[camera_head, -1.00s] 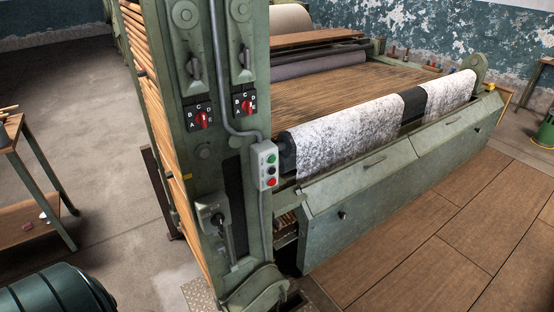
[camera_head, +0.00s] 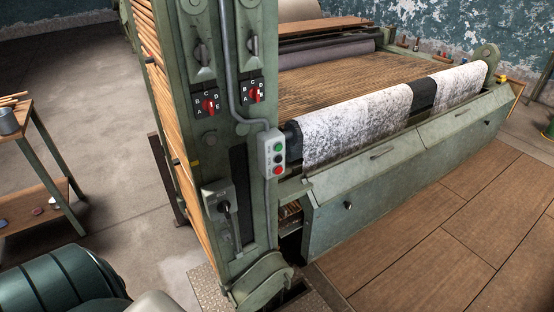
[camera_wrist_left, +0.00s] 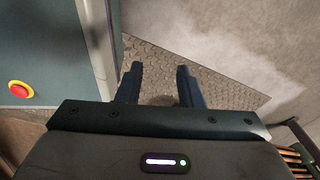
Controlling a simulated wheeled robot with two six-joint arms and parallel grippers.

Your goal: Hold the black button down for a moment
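The black button (camera_head: 278,159) is the middle one on a small grey control box (camera_head: 264,158) on the green machine post. A green button (camera_head: 278,147) sits above it and a red button (camera_head: 278,170) below it. Nothing touches the black button in the head view. My left gripper (camera_wrist_left: 160,72) shows in the left wrist view with its two dark fingers apart and nothing between them. It is over a textured metal floor plate (camera_wrist_left: 190,75). The control box is not seen there. My right gripper is in neither view.
Red selector knobs (camera_head: 209,106) and a lever switch (camera_head: 224,207) are on the same post. A grey conduit (camera_head: 226,80) runs to the box. A red-and-yellow button (camera_wrist_left: 20,89) shows in the left wrist view. A wooden table (camera_head: 35,150) stands left. Floor in between is clear.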

